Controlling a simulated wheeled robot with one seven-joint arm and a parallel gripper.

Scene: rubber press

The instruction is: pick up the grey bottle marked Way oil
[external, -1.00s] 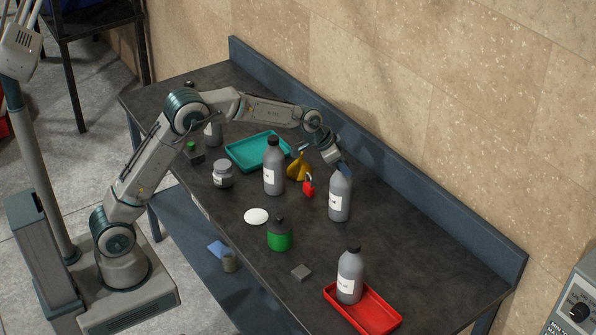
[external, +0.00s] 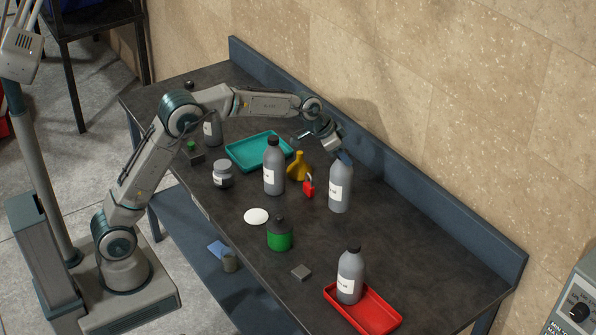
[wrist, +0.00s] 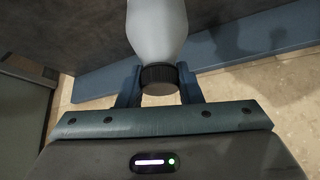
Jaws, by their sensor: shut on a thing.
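My gripper (external: 343,157) is shut on the neck of a grey bottle (external: 341,188) with a white label. The bottle hangs upright, apparently a little above the table. In the wrist view the bottle (wrist: 158,28) has a black cap (wrist: 159,78) between the two fingers. Its label is too small to read in the external view and does not show in the wrist view, so I cannot tell whether it says Way oil. Similar grey bottles stand at the table's middle (external: 274,170) and in the red tray (external: 371,311), and another (external: 212,131) stands partly behind my arm.
A yellow funnel-like item (external: 298,167) and a red padlock (external: 309,186) lie just left of the held bottle. The right table is clear.

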